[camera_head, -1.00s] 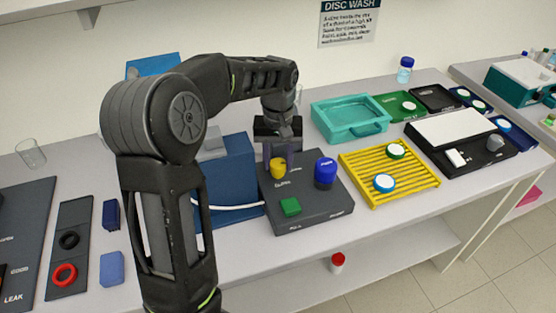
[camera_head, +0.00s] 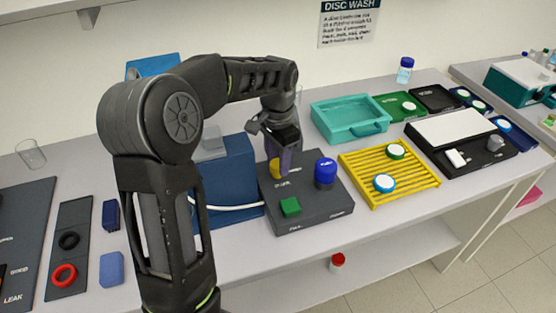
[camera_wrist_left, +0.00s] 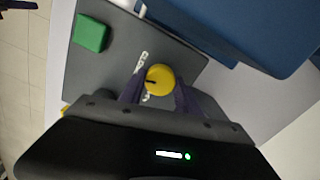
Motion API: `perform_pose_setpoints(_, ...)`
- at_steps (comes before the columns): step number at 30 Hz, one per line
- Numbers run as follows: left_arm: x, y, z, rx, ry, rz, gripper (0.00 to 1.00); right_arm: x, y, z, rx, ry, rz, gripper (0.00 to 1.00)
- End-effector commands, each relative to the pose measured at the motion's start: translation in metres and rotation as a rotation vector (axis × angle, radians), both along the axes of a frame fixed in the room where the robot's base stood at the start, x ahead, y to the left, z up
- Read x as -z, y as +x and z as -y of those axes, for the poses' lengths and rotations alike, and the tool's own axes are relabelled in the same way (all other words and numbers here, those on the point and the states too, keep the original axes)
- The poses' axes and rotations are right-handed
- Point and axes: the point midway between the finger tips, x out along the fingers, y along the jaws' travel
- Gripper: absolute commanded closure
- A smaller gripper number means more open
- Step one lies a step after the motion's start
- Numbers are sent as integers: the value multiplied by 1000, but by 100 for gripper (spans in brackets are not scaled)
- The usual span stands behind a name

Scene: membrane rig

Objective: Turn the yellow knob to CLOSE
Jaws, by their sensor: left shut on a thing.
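The yellow knob (camera_head: 275,168) stands on the dark grey control box (camera_head: 314,217) near its back left corner. My left gripper (camera_head: 283,160) reaches down over the box and is shut on the knob. In the left wrist view the knob (camera_wrist_left: 159,79) sits between the two purple fingers, with a dark pointer mark on its top. White lettering on the box runs beside the knob, partly hidden by it and a finger.
A green square button (camera_head: 290,207) and a blue knob (camera_head: 325,172) are on the same box. A blue block-shaped unit (camera_head: 228,175) stands left of it, with a white tube between. A yellow rack (camera_head: 405,193) is to the right.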

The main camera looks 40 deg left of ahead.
Motion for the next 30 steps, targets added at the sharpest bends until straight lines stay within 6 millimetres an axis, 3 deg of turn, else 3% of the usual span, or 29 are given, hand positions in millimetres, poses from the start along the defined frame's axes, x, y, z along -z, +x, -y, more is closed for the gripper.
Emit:
perform_pose_setpoints(12,-1,1,0,240,1,3,100,-1,0,0,0,0,0,100)
perform_pose_setpoints(28,-1,1,0,276,1,3,100,-1,0,0,0,0,-1,100)
perform_pose_setpoints(29,-1,1,0,276,1,3,60,-1,0,0,0,0,-1,100)
perform_pose_setpoints(30,-1,1,0,276,1,3,57,-1,0,0,0,0,-1,100)
